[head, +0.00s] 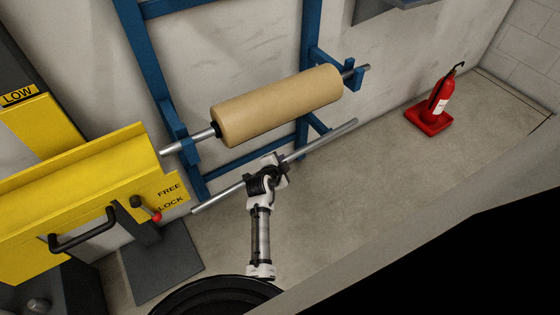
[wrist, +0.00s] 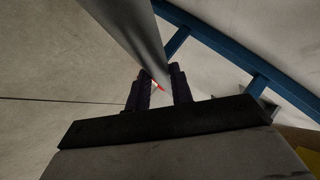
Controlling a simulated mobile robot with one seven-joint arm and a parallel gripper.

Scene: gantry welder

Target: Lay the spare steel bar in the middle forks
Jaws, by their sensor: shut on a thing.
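The spare steel bar (head: 325,140) is a long thin grey rod, held slanting from lower left to upper right in the head view. My gripper (head: 272,168) is shut on it near its middle. In the wrist view the bar (wrist: 142,35) passes between the two dark fingers of my gripper (wrist: 158,90). A blue rack (head: 309,40) stands against the wall, with a left fork (head: 180,148) and a right fork (head: 353,76). These forks bear another bar carrying a tan roll (head: 278,105). The held bar appears below and in front of this roll; I cannot tell any contact with the rack.
A yellow machine (head: 75,190) with a black handle and a red-tipped lever (head: 148,209) stands at the left, close to the bar's left end. A red fire extinguisher (head: 440,100) stands at the right. The floor between is clear.

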